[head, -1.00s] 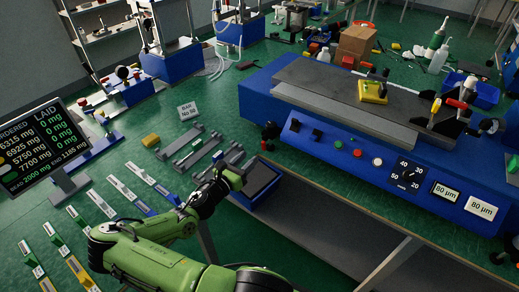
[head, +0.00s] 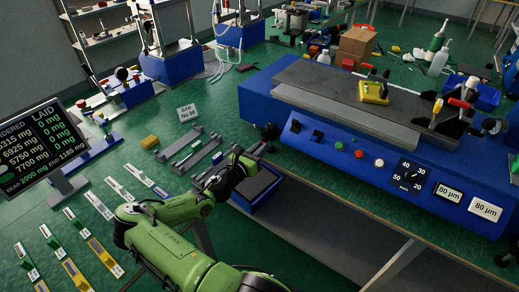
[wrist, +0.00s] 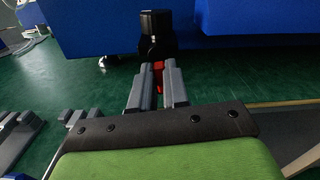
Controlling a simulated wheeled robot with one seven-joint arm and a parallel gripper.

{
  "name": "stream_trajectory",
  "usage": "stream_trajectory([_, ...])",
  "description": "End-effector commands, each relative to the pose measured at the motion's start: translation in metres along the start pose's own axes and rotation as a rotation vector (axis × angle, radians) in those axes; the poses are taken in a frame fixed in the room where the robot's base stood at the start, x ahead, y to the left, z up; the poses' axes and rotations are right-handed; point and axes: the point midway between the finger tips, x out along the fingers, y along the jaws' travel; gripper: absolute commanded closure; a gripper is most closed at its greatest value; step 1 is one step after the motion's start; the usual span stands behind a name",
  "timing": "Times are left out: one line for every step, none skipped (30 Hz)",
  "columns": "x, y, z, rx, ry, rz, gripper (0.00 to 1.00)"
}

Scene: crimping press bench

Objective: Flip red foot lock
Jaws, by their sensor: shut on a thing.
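The red foot lock (wrist: 158,75) shows as a small red piece between the fingers of my gripper (wrist: 157,77) in the wrist view. The grey fingers are shut on it and hide most of it. A black foot with a round knob (wrist: 155,22) stands just beyond the fingertips, by the blue base. In the head view the black knob (head: 270,131) is at the left end of the blue press (head: 300,115).
A blue tray (head: 262,203) lies close under my arm. Grey bar holders (head: 195,155) and several labelled strips lie to the left on the green surface. The press front carries buttons and a dial (head: 408,178). A shelf edge (wrist: 285,103) is at the right in the wrist view.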

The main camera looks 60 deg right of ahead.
Motion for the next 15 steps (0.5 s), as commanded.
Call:
stream_trajectory([-0.0001,0.0003,-0.0001,0.000,0.000,0.001,1.00])
stream_trajectory([-0.0001,0.0003,-0.0001,0.002,0.000,0.001,1.00])
stream_trajectory([0.0000,0.0004,0.0000,0.014,0.001,0.001,1.00])
stream_trajectory([0.0000,0.0007,0.0000,0.033,0.001,0.001,1.00])
stream_trajectory([0.0000,0.0011,-0.0001,0.057,0.003,0.001,1.00])
stream_trajectory([0.0001,0.0016,0.0000,0.088,0.003,0.001,1.00])
stream_trajectory([0.0001,0.0019,0.0001,0.106,0.002,0.001,1.00])
stream_trajectory([0.0001,0.0022,0.0000,0.120,0.002,0.001,1.00])
stream_trajectory([0.0001,0.0023,-0.0002,0.129,0.002,0.001,1.00])
stream_trajectory([0.0001,0.0023,-0.0004,0.130,0.002,0.001,1.00])
stream_trajectory([0.0000,0.0023,-0.0005,0.130,0.002,0.001,1.00])
stream_trajectory([0.0000,0.0023,-0.0006,0.130,0.002,0.001,1.00])
stream_trajectory([0.0000,0.0023,-0.0006,0.130,0.002,0.001,1.00])
stream_trajectory([0.0000,0.0023,-0.0006,0.130,0.002,0.001,1.00])
stream_trajectory([0.0000,0.0023,-0.0006,0.130,0.002,0.001,1.00])
